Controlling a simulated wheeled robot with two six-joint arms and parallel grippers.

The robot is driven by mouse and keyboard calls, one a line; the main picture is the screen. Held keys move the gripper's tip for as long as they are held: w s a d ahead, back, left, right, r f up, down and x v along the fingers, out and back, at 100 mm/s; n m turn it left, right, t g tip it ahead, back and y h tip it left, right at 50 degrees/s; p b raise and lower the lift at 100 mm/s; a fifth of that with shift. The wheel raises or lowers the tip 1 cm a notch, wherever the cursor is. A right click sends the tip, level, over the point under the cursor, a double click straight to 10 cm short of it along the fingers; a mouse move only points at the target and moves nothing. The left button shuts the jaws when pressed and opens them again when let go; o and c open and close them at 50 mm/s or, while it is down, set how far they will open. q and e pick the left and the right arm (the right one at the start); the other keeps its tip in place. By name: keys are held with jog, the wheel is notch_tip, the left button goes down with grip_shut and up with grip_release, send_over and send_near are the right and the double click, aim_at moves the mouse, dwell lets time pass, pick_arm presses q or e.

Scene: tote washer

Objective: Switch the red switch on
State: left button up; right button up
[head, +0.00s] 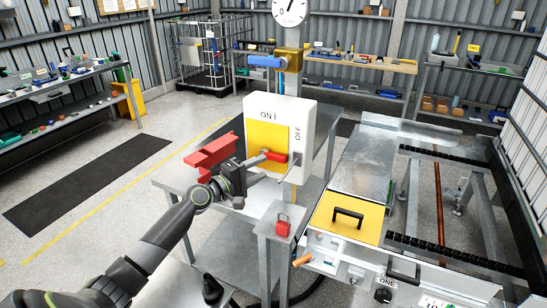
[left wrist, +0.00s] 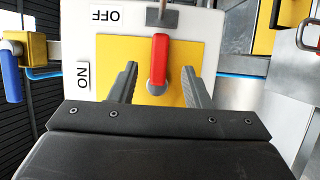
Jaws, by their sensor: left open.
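The red switch (head: 275,156) is a red lever on a yellow plate (head: 262,136) on the front of a white box (head: 308,118). The lever points right in the head view, toward the side marked OFF (head: 298,134); the ON label (head: 267,115) is above. In the left wrist view the red lever (left wrist: 160,58) points up, its end by a dark metal bracket (left wrist: 162,16). My left gripper (head: 264,167) is open in front of the plate. Its fingers (left wrist: 160,85) appear on either side of the lever's pivot end; I cannot tell whether they touch it.
A red padlock (head: 283,228) sits on a small grey stand below the box. A red metal piece (head: 212,150) is left of my gripper. A blue-handled valve (head: 265,61) is above the box. A yellow lid with a black handle (head: 347,218) is at right.

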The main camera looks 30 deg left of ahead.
aim_at(277, 160)
pick_arm(q)
jog(key=shift+p+x, duration=0.3)
jog(key=shift+x, duration=2.75)
jog(key=shift+c, duration=0.4)
grip_shut()
